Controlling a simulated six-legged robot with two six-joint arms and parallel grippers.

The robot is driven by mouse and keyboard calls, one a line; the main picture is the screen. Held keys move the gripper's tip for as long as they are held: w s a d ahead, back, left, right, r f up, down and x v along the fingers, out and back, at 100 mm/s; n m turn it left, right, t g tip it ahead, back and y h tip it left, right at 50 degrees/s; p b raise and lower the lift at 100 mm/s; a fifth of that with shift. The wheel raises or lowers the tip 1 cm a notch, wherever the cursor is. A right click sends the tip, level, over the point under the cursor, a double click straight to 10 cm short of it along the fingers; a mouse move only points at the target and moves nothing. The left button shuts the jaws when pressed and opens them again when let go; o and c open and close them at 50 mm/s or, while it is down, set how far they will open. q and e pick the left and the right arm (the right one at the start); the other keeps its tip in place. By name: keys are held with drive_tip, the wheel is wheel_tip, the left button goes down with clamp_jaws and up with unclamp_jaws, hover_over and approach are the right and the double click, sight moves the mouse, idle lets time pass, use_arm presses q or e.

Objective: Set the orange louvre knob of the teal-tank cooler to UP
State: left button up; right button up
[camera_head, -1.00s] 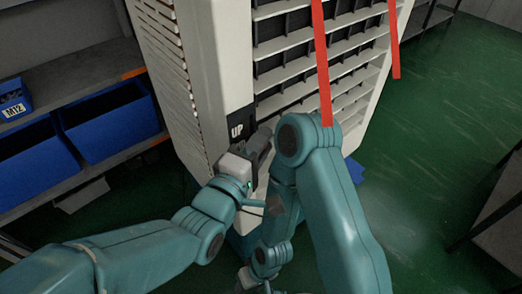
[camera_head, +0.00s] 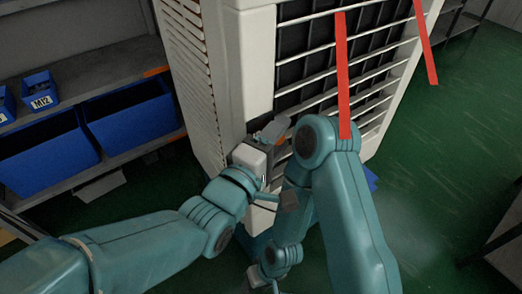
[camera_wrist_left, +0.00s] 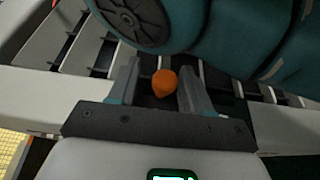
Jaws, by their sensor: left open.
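The cooler (camera_head: 232,62) is a tall off-white cabinet with a louvred front. In the left wrist view the orange knob (camera_wrist_left: 164,83) sits between the two open fingers of my left gripper (camera_wrist_left: 160,88), with a gap visible on both sides.
Two red streamers (camera_head: 343,75) hang in front of the louvres. Shelves at the left hold blue bins (camera_head: 130,115). My right arm's elbow is close to the left gripper. Green floor (camera_head: 440,170) is clear at the right, short of a dark rack (camera_head: 495,235).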

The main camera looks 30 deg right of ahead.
use_arm(q)
drive_tip(key=b+v, duration=0.2)
drive_tip(key=v, duration=1.4)
